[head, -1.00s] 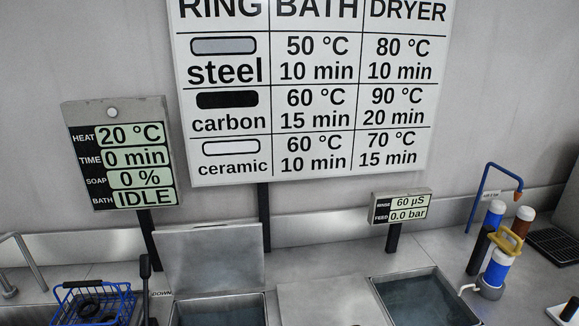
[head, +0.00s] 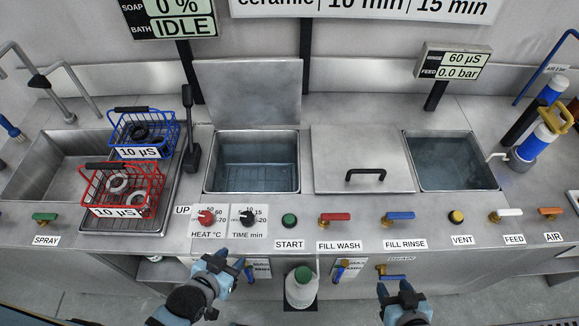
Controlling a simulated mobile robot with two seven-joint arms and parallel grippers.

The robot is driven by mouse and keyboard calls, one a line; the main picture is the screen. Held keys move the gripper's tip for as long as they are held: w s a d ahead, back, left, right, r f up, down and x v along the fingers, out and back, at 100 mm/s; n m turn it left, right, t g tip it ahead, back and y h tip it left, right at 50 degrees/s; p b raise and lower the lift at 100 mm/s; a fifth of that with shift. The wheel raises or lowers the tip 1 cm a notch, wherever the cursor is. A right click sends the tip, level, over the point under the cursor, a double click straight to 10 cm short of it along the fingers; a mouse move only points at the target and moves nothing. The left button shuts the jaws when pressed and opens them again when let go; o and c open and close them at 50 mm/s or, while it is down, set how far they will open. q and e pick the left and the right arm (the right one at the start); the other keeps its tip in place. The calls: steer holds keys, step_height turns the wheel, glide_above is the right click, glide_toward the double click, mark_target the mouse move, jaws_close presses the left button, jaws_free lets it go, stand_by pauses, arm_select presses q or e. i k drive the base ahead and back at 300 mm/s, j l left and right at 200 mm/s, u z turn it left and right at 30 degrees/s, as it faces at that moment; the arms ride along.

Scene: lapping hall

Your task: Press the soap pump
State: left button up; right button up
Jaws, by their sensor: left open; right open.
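A white bottle with a dark green top (head: 301,290) stands low at the front of the bench, below the START button; it looks like the soap pump, though no label on it can be read. My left gripper (head: 221,268) is open and empty, to the left of the bottle and apart from it. My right gripper (head: 396,290) is open and empty, to the right of the bottle and apart from it. The display (head: 168,16) reads SOAP 0 % and BATH IDLE.
The bench holds an open wash bath (head: 252,190), a lidded middle section (head: 330,165) and a rinse bath (head: 450,165). Blue (head: 130,132) and red (head: 152,185) baskets with rings sit left. Knobs and valve handles (head: 333,217) line the front edge.

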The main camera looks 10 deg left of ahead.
mark_target(303, 274)
steer(key=k+l+u, duration=0.2)
steer(key=k, duration=0.25)
steer(key=k+l+u, duration=0.15)
steer(key=k, duration=0.35)
